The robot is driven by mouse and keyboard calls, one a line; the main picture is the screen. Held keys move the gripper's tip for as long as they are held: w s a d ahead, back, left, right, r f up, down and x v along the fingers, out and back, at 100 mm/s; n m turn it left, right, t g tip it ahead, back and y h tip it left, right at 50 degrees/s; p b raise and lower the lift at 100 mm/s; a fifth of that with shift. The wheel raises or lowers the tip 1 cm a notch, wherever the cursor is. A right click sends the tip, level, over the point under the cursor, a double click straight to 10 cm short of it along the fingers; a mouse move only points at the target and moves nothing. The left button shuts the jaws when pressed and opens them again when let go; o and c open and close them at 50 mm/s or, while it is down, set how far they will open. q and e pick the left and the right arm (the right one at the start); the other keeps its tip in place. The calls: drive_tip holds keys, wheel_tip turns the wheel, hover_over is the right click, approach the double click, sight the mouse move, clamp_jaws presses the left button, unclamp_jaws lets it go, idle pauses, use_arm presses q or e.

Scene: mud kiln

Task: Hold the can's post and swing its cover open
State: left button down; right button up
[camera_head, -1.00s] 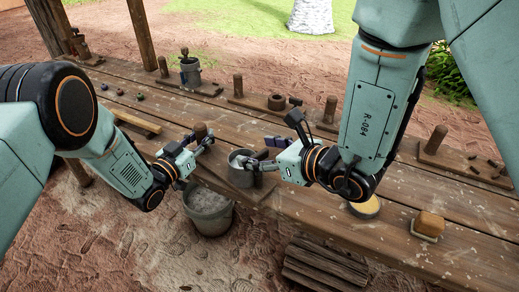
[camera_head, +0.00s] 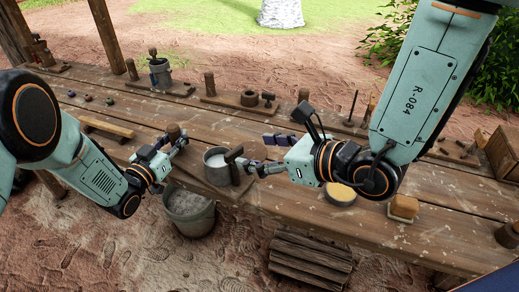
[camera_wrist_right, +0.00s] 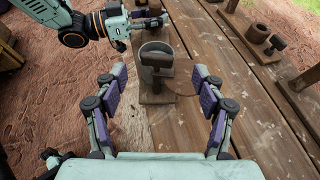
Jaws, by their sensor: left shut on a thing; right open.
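The can (camera_head: 213,172) is a grey metal cylinder on the bench, its round mouth open with a pale inside. Its cover (camera_wrist_right: 158,63), dark with a brown bar-like handle, appears to hang at the can's near side in the right wrist view, at its right in the head view. The wooden post (camera_head: 174,131) stands left of the can. My left gripper (camera_head: 170,143) is shut on the post. My right gripper (camera_head: 262,154) is open and empty, right of the cover and apart from it; its fingers frame the cover in the right wrist view.
A bucket (camera_head: 189,213) hangs or stands at the bench's front edge below the can. A yellow-filled bowl (camera_head: 341,194) and an orange block (camera_head: 404,207) lie to the right. Posts and another can (camera_head: 160,73) line the back. Stacked wood (camera_head: 310,258) lies below in front.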

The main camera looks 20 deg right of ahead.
use_arm(q)
drive_tip(key=c, duration=1)
unclamp_jaws()
use_arm(e)
wheel_tip(320, 180, up, 4)
use_arm(q)
drive_tip(key=shift+o, duration=0.2)
drive_tip(key=v, duration=1.2)
